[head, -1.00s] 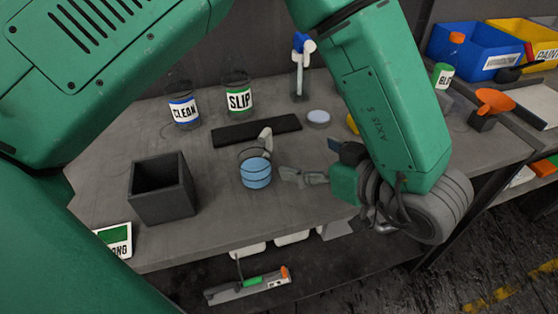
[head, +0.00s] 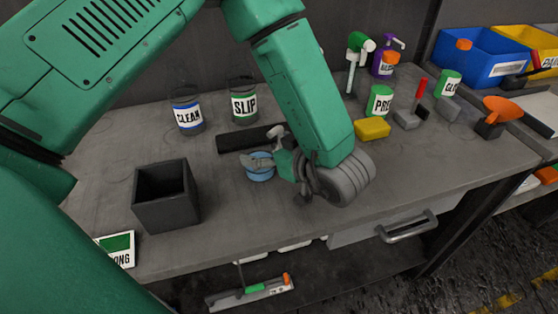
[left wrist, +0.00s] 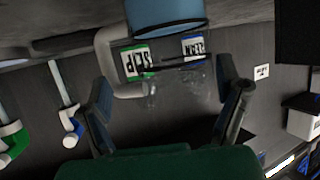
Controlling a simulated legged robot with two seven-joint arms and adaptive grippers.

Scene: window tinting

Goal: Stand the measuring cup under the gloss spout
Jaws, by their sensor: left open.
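The measuring cup (head: 260,174) is round and blue with a pale handle. It stands on the bench in front of the black mat, partly hidden by my left gripper (head: 263,148). In the left wrist view the cup (left wrist: 167,18) is at the top, with its handle (left wrist: 106,62) to the left. My left gripper also shows there (left wrist: 166,80), open, its fingers apart and empty, close to the cup. I cannot tell whether it touches the cup. A small green-labelled container (head: 449,83) at the right reads "GLO". I cannot make out which spout is the gloss one. My right gripper is not in view.
A green-topped white spout (head: 357,60) and a purple bottle (head: 385,65) stand at the back. A yellow block (head: 372,129) lies right of my arm. A dark open box (head: 166,194) stands at left. The front middle of the bench is clear.

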